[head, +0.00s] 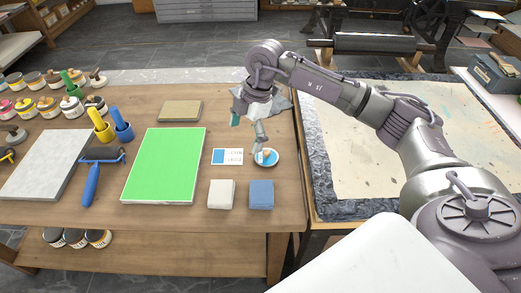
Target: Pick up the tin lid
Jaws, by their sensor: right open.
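The tin lid (268,158) looks like a small round pale disc with blue and orange on its face. It lies on the wooden table (235,218) near its right edge, right beside a small blue and white card (228,157). My right gripper (253,134) is open and points down just above and behind the lid. One finger partly covers the lid's far left side. I cannot tell whether the finger touches it. My left gripper is out of view.
A white block (221,194) and a blue block (261,194) sit in front of the lid. A green sheet (165,165) lies to the left, and grey cloth (277,99) lies behind the gripper. A paint-spotted press bed (375,145) stands right of the table.

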